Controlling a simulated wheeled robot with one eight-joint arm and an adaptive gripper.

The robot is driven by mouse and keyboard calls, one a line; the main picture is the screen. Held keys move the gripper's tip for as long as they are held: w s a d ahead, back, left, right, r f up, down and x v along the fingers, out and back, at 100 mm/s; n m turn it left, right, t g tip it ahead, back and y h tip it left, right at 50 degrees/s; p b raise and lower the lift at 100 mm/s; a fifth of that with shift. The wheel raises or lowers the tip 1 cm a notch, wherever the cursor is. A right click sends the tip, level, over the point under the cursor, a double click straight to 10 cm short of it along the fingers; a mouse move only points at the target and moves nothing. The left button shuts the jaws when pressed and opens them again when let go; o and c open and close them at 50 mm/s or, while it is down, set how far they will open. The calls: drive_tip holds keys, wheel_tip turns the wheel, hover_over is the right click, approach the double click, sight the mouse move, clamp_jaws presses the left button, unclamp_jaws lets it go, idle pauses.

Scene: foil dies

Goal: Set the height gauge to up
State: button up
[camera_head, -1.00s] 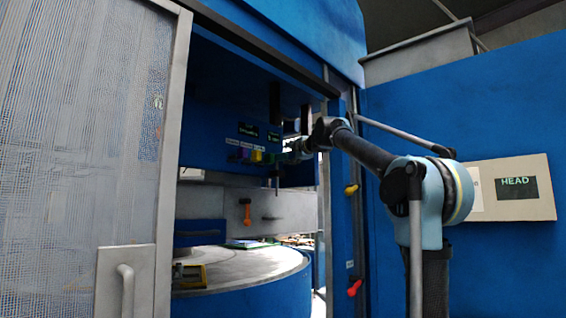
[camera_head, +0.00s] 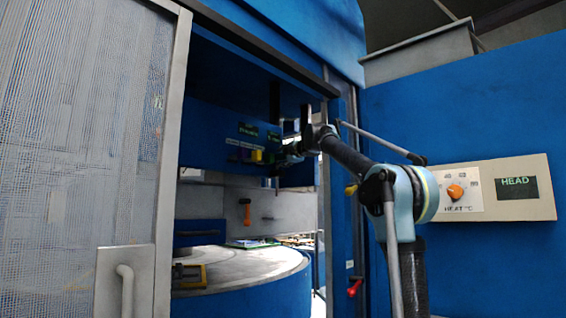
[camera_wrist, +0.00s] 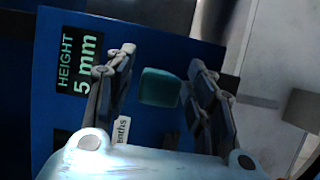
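The height display (camera_wrist: 80,62) reads "HEIGHT 5 mm" in green on black in the wrist view. It sits on a dark blue panel, which shows in the head view (camera_head: 205,150) inside the machine opening. A teal block-like knob (camera_wrist: 160,87) lies between the two fingers of my gripper (camera_wrist: 163,65). The fingers stand apart on either side of it with visible gaps, so it does not look gripped. A white label ending in "enths" is partly hidden by the left finger. In the head view my gripper (camera_head: 287,155) is small and dark at the panel.
Purple and yellow blocks (camera_head: 257,155) stand beside the gripper under white labels. A round table (camera_head: 245,266) with a yellow-framed item (camera_head: 189,275) is below. A mesh door (camera_head: 75,150) is left, a blue post right. A heat dial (camera_head: 455,191) is on the right wall.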

clamp_jaws()
drive_tip(key=shift+r, duration=0.6)
drive_tip(key=shift+o, duration=0.7)
unclamp_jaws()
drive_tip(key=v, duration=1.2)
